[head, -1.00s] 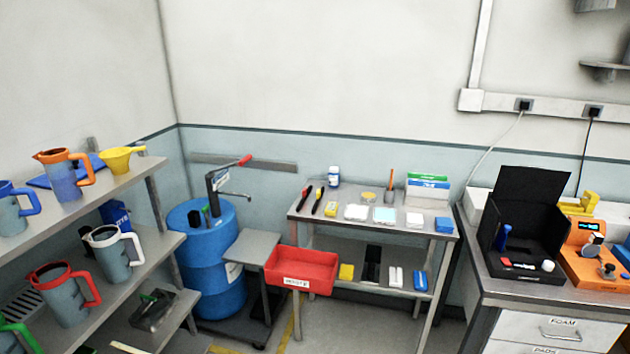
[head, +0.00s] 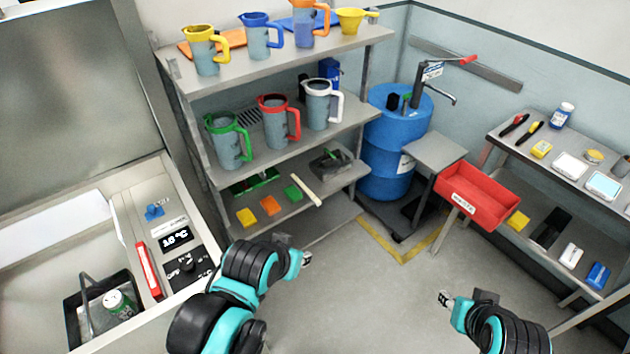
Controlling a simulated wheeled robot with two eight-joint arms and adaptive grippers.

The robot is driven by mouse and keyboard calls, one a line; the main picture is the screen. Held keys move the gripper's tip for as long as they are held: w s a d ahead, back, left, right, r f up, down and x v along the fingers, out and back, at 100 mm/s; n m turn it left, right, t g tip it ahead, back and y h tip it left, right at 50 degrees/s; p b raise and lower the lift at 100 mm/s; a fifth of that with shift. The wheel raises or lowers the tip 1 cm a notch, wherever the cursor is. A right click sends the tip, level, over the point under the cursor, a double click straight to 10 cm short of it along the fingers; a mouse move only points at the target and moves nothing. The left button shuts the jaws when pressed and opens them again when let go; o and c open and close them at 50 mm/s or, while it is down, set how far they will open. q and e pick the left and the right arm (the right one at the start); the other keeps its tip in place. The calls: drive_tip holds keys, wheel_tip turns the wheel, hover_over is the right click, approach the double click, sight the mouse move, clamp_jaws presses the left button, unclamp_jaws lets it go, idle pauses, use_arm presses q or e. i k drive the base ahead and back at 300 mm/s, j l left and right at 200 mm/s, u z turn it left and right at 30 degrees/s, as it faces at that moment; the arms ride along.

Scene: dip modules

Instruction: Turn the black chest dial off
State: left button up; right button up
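A black dial (head: 187,264) sits on a dark plate on the control panel of the open chest (head: 80,205) at the left of the head view. The dial's setting is too small to read. A small display (head: 175,238) with lit digits is just above it. My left gripper (head: 305,258) is to the right of the chest, apart from the dial, over the floor in front of the shelves. My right gripper (head: 444,298) is over the floor at lower right, far from the chest. Both grippers are small in view and their finger gap is unclear.
A blue knob (head: 154,211) and a red bar (head: 148,270) are on the chest panel. Shelves (head: 350,130) with several jugs, a blue drum (head: 392,145) and a red tray (head: 473,194) stand behind. The middle floor is clear.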

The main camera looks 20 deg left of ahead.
sight(187, 266)
drive_tip(key=u, duration=2.6)
